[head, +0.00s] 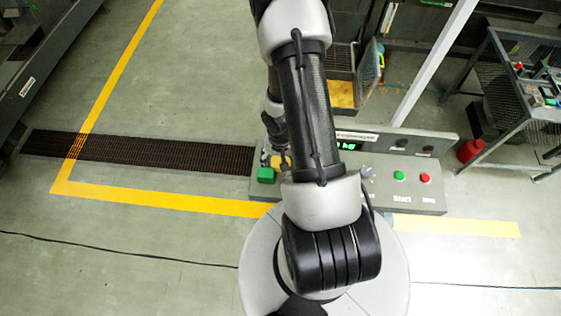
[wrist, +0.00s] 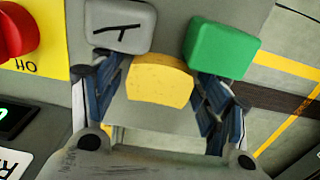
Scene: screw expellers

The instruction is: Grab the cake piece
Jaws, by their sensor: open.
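A yellow block (wrist: 160,80), which looks like the cake piece, shows in the wrist view between the two blue-grey fingers of my gripper (wrist: 162,88). My fingers are open on either side of it, and I cannot tell whether they touch it. A green block (wrist: 220,47) is just right of the yellow block, and a grey block with a black mark (wrist: 119,25) is just left of it. In the head view my gripper (head: 279,148) is over the left end of the control panel, partly hidden by my arm. The green block (head: 266,174) also shows there.
The grey control panel (head: 430,195) has green and red buttons and a lit display. A red knob on a yellow plate (wrist: 12,32) is at the wrist view's left. A mesh table (head: 510,95) stands at right. Floor left of the panel is clear.

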